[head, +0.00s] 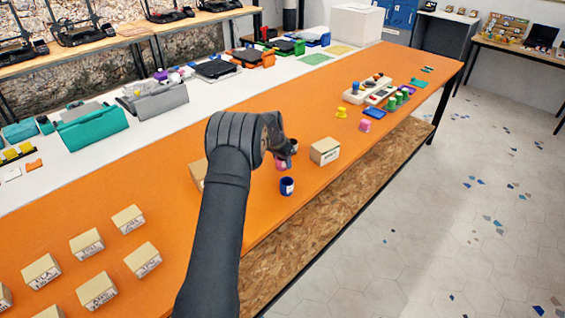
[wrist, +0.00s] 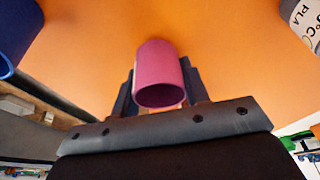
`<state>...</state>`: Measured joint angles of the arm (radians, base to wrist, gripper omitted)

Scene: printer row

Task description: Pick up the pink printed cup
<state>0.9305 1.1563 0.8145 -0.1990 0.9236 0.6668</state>
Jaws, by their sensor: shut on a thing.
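The pink printed cup (wrist: 157,65) is between the two fingers of my gripper (wrist: 158,85) in the wrist view, with its open mouth facing the camera. The fingers are shut on its sides. In the head view, my gripper (head: 285,157) is over the orange table, and only a small pink part of the cup (head: 281,167) shows below it. I cannot tell whether the cup touches the table. A dark blue cup (head: 287,187) stands close by on the near side; a blue cup also shows at the left edge of the wrist view (wrist: 12,40).
A cardboard box (head: 325,150) stands right of my gripper, and another (head: 197,173) is partly behind my arm. Several boxes stand at the front left. A small yellow piece (head: 341,112) and another pink piece (head: 365,126) lie farther back. The orange table (head: 240,240) is bare near its front edge.

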